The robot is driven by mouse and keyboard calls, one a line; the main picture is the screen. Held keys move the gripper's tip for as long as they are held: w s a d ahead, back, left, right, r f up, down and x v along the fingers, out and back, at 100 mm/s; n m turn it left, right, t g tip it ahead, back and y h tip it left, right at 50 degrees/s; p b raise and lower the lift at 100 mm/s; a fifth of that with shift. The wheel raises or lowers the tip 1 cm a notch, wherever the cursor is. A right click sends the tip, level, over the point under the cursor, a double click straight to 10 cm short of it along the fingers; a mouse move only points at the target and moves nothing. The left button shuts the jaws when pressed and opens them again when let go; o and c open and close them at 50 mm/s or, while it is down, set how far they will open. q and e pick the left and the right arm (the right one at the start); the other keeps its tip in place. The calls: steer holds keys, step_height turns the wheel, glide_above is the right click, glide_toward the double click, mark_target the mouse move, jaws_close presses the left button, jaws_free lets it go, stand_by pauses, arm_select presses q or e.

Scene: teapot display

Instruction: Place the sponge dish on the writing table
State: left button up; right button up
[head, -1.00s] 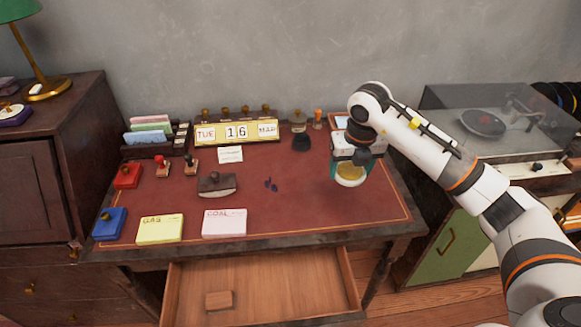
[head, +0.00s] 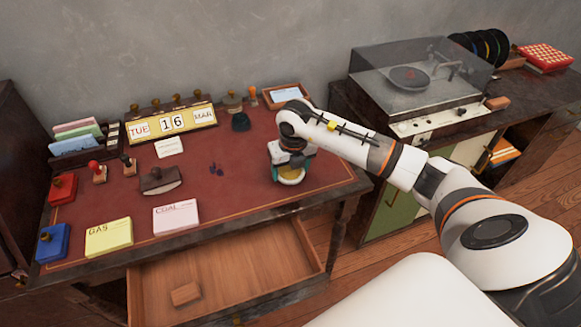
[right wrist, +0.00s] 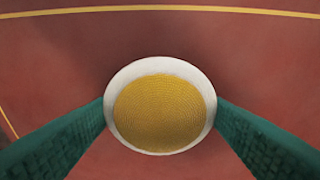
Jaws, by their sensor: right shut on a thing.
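The sponge dish (head: 291,176) is a round white dish with a yellow sponge in it. It is at the right part of the writing table's red top (head: 240,192). In the right wrist view the dish (right wrist: 112,125) sits between two green finger pads, over the red surface. My right gripper (head: 290,168) is shut on the dish from above. I cannot tell whether the dish touches the table top or hangs just over it. My left gripper is not in view.
Stamps, a perpetual calendar (head: 173,123), yellow pad (head: 109,237) and pink pad (head: 175,217) occupy the table's left and back. A drawer (head: 225,267) stands open below the front edge. A record player (head: 415,90) is at the right. Red surface around the dish is clear.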

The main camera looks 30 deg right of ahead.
mark_target(293, 176)
steer(key=shift+f, duration=0.15)
steer(key=o, duration=1.1)
steer(key=shift+r, duration=0.3)
step_height(293, 176, up, 12)
steer(key=s, duration=0.1)
steer(key=shift+s+a+f, duration=0.15)
steer(key=shift+s+a, duration=0.05)
steer(key=shift+s, duration=0.2)
steer(key=shift+f, duration=0.1)
